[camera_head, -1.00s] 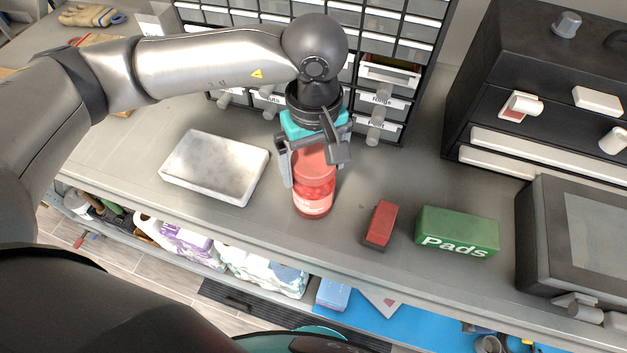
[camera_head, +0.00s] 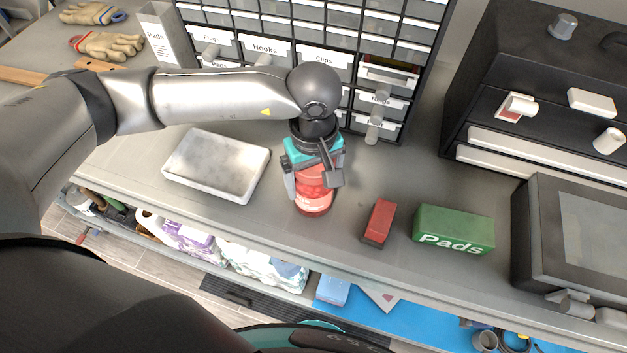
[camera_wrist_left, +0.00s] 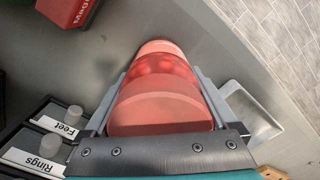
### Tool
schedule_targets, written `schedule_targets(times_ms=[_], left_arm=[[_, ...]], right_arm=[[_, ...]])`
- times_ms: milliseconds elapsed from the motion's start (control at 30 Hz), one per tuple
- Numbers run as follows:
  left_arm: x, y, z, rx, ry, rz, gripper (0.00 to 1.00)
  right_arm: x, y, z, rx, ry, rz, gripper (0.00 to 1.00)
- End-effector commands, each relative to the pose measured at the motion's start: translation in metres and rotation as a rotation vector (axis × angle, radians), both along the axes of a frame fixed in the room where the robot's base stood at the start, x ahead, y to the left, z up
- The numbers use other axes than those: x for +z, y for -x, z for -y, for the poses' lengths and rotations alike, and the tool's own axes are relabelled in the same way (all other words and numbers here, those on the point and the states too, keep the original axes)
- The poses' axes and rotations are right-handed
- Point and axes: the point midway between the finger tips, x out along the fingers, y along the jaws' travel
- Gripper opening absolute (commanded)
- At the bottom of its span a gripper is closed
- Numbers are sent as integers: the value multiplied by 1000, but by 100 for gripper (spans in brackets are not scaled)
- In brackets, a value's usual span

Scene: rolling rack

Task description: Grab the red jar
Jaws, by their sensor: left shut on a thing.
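The red jar (camera_head: 313,199) is a translucent red cylinder with red contents, standing upright on the grey worktop in the head view. My left gripper (camera_head: 314,182) comes down over it from above, with one finger on each side. It is shut on the jar's upper part. In the left wrist view the jar (camera_wrist_left: 160,95) fills the space between the fingers, its round lid nearest the camera. The jar's base appears to be at the worktop; I cannot tell whether it touches. My right gripper is not in view.
A white speckled tray (camera_head: 262,178) lies left of the jar. A small red box (camera_head: 379,221) and a green Pads box (camera_head: 454,230) stand to the right. A drawer cabinet (camera_head: 351,62) stands behind, one drawer partly open. The worktop's front edge is close to the jar.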

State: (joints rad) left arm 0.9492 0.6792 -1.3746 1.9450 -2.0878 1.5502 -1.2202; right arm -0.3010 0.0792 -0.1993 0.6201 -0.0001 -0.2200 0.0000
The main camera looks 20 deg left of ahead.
Motion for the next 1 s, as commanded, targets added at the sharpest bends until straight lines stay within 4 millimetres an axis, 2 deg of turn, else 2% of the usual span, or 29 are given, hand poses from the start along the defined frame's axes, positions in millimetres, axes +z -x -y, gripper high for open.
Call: schedule_targets(times_ms=[67,500,800,1000], left_arm=[[0,0,0,1,0,0,57],[1,-1,0,1,1,3,9],[4,-1,0,1,1,3,9],[22,-2,0,0,3,6,9]], right_arm=[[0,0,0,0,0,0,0],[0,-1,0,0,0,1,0],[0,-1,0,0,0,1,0],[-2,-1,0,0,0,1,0]])
